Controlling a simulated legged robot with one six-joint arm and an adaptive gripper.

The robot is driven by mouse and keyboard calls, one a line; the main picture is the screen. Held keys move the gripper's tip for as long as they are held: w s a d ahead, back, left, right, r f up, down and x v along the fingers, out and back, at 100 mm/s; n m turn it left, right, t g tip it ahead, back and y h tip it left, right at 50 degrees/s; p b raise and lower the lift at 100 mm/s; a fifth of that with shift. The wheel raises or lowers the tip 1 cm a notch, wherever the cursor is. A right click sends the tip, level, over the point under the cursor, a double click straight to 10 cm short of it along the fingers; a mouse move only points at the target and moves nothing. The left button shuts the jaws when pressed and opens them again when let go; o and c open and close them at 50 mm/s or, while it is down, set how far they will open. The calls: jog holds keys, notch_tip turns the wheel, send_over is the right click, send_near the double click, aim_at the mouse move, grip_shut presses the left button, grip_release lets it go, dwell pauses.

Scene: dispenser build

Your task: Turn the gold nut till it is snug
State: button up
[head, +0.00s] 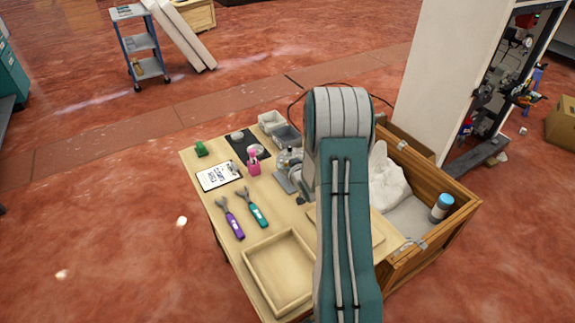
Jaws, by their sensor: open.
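The gold nut cannot be made out in the head view. My arm (343,200) reaches over the table and hides part of it. A purple-handled tool (231,220) and a teal-handled tool (254,209) lie on the table.
A wooden crate (440,240) with a white bag (388,180) and a blue-capped canister (441,208) stands right.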

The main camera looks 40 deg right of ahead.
jog(key=shift+c, duration=0.3)
grip_shut()
jog(key=shift+m+h, duration=0.4)
jog(key=shift+h, duration=0.1)
jog(key=m+h, duration=0.1)
jog(key=m+g+h, duration=0.2)
jog(key=shift+w+a+m+h, duration=0.15)
jog(key=shift+a+m+h, duration=0.15)
jog(key=shift+m+h, duration=0.1)
jog(key=shift+w+a+m+g+h, duration=0.1)
jog(key=shift+m+g+h, duration=1)
jog(key=shift+m+g, duration=0.3)
jog(key=shift+w+m+g+h, duration=0.1)
jog(key=shift+m+g+h, duration=1)
jog(key=shift+m+g, duration=0.3)
jog(key=shift+m, duration=0.3)
jog(key=shift+r, duration=0.1)
jog(key=shift+o, duration=0.3)
grip_release()
